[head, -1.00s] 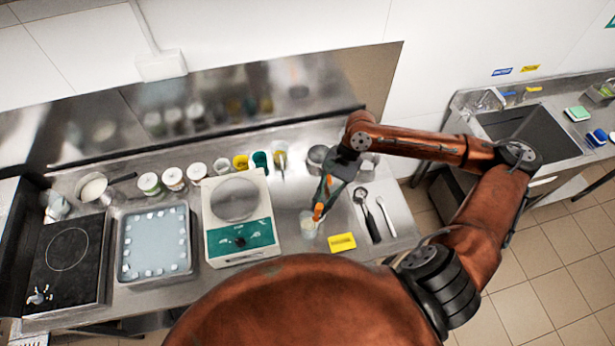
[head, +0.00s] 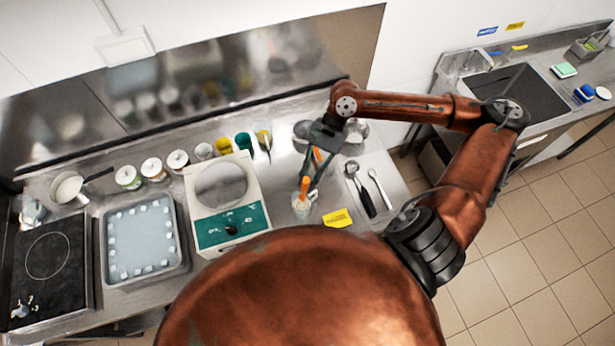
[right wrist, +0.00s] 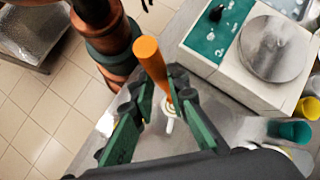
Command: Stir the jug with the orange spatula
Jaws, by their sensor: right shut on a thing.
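The jug (head: 300,208) is a small clear vessel on the steel counter, right of the white-and-green scale. The orange spatula (head: 304,188) stands nearly upright with its lower end at the jug's mouth; how deep it reaches cannot be told. My right gripper (head: 312,172) is above the jug, shut on the spatula. In the right wrist view the orange spatula (right wrist: 154,62) passes between the green fingers of the right gripper (right wrist: 158,125), and a pale part of the jug (right wrist: 169,126) shows below it. My left gripper is out of view.
The scale (head: 228,205) stands close left of the jug. Cups, including a green one (head: 243,142), and steel bowls (head: 355,132) stand behind. A tray (head: 142,240) is farther left.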

